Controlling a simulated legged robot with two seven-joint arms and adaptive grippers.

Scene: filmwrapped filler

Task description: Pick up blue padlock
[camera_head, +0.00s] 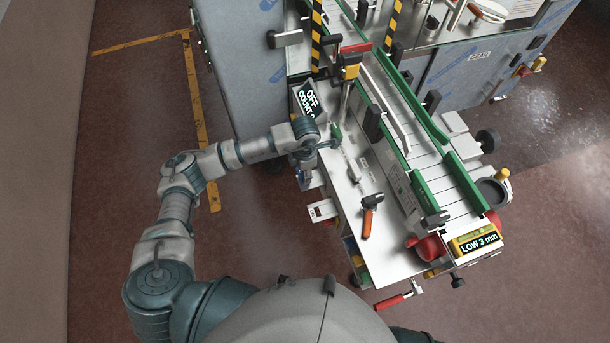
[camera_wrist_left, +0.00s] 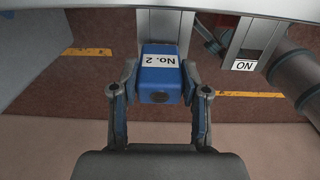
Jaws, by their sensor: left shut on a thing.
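The blue padlock (camera_wrist_left: 160,77) is a box-like block with a white "No. 2" label, seen upside down in the left wrist view. My left gripper (camera_wrist_left: 160,88) is shut on it, with one finger against each side. The padlock's upper end meets the underside of a pale panel, and I cannot tell whether it is still attached there. In the head view my left gripper (camera_head: 305,158) is at the left edge of the conveyor machine, below the "OFF COUNT" sign, mostly hidden by my wrist. My right gripper is not in view.
The machine's white table (camera_head: 390,262) carries an orange-handled tool (camera_head: 369,214). A green-railed conveyor (camera_head: 430,150) runs beside it. The floor left of the machine is clear.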

